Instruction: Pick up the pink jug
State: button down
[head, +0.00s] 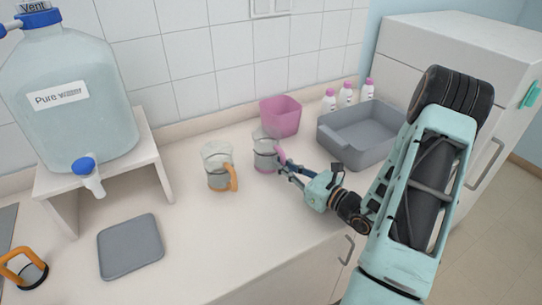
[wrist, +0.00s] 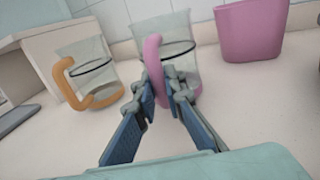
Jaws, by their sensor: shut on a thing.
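The pink jug (head: 264,152) is a clear jug with a pink handle and base, standing on the counter in the head view. In the wrist view the pink jug (wrist: 178,38) is straight ahead, with its pink handle toward me. My gripper (head: 281,165) reaches it from the right in the head view. In the wrist view my gripper (wrist: 164,90) has its two blue fingers on either side of the pink handle, shut on it. The fingers hide part of the lower jug. The jug looks upright, and I cannot tell whether its base touches the counter.
An orange-handled jug (head: 217,168) stands close on the left. A pink bin (head: 281,116) stands behind, a grey tub (head: 358,132) and several white bottles (head: 346,95) to the right. A grey mat (head: 130,246) and a water tank (head: 70,110) on a stand are left.

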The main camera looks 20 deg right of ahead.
jog(key=shift+r, duration=0.2)
jog(key=shift+r, duration=0.55)
jog(key=s+r+p, duration=0.4)
jog(key=s+r, duration=0.7)
jog(key=s, duration=0.1)
jog(key=shift+a+r, duration=0.2)
jog(key=shift+a, duration=0.25)
jog(key=s+p, duration=0.1)
jog(key=p, duration=0.4)
jog(key=shift+s+a+r+p, duration=0.15)
jog(key=shift+s+p, duration=0.15)
jog(key=shift+s, duration=0.1)
